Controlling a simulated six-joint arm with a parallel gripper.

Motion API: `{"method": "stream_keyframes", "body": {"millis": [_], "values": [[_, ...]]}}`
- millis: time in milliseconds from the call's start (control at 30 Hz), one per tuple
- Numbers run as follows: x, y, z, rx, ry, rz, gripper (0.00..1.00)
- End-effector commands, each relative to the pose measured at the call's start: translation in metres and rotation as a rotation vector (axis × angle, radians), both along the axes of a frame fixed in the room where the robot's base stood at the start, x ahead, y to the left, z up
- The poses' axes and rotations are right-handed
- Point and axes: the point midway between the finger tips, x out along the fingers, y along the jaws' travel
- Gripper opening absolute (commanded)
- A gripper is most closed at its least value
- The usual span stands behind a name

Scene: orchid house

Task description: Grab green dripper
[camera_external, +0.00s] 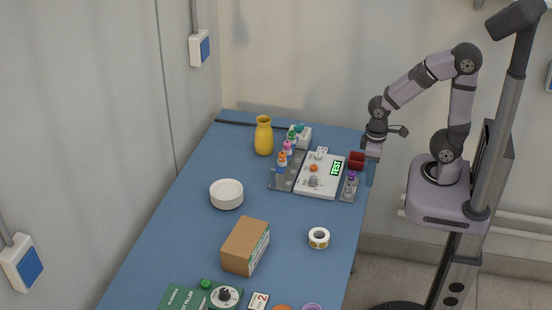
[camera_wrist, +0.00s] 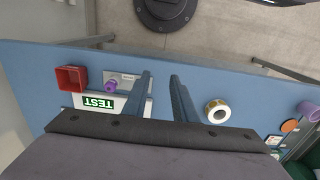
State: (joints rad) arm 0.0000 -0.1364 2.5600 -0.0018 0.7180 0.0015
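A small dripper bottle with a green top (camera_external: 292,135) stands at the back of the table, in a row with a pink-topped dripper (camera_external: 288,147) and an orange-topped dripper (camera_external: 282,159). The green-topped one is partly hidden by its neighbours, and I do not see it in the wrist view. My gripper (camera_external: 371,172) hangs at the table's right edge, well to the right of that row. In the wrist view its two fingers (camera_wrist: 160,82) are apart with nothing between them.
A white board marked TEST (camera_external: 320,176) lies between the row and my gripper. A purple-topped dripper (camera_external: 351,182) and a red box (camera_external: 357,160) are close by. A yellow vase (camera_external: 264,136) stands behind left. A tape roll (camera_external: 319,238) and cardboard box (camera_external: 245,246) are nearer the front.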

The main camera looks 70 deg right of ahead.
Motion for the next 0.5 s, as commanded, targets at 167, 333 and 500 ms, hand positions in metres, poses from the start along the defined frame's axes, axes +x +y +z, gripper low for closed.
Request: {"method": "stream_keyframes", "body": {"millis": [167,333,500], "values": [[0.0,-0.007,-0.004,-0.032,0.014,0.051,0.25],[0.002,-0.035,-0.013,-0.147,0.061,0.233,0.25],[0.017,-0.081,-0.02,-0.339,0.146,0.541,0.25]]}}
